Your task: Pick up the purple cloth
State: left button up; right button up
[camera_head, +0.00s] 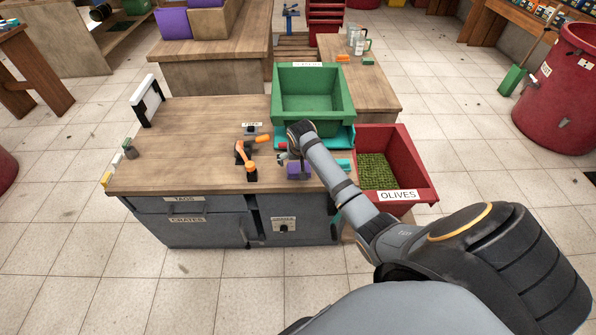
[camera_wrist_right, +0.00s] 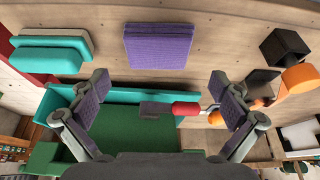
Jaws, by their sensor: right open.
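The purple cloth (camera_head: 299,171) lies folded flat near the front edge of the wooden bench top (camera_head: 190,140). In the right wrist view the purple cloth (camera_wrist_right: 158,46) is a square stack at the top centre, beyond the fingertips. My right gripper (camera_wrist_right: 159,85) is open and empty, its two fingers spread wide apart with the cloth between their lines but not touching it. In the head view my right gripper (camera_head: 285,159) hangs over the bench just beside the cloth, partly hidden by my own wrist. My left gripper is not in view.
A green crate (camera_head: 312,119) stands behind the gripper, and a red crate (camera_head: 413,171) labelled OLIVES stands to the right. A teal-topped pad (camera_wrist_right: 45,58), a red-handled tool (camera_wrist_right: 186,108) and an orange tool (camera_head: 247,159) lie near the cloth. The bench's left part is mostly clear.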

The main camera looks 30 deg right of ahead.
aim_at(299, 168)
jog(key=b+x, duration=0.1)
jog(key=x, duration=0.4)
jog(key=shift+s+f, duration=0.15)
jog(key=shift+f, duration=0.05)
jog(key=shift+r, duration=0.1)
jog(key=c, duration=1)
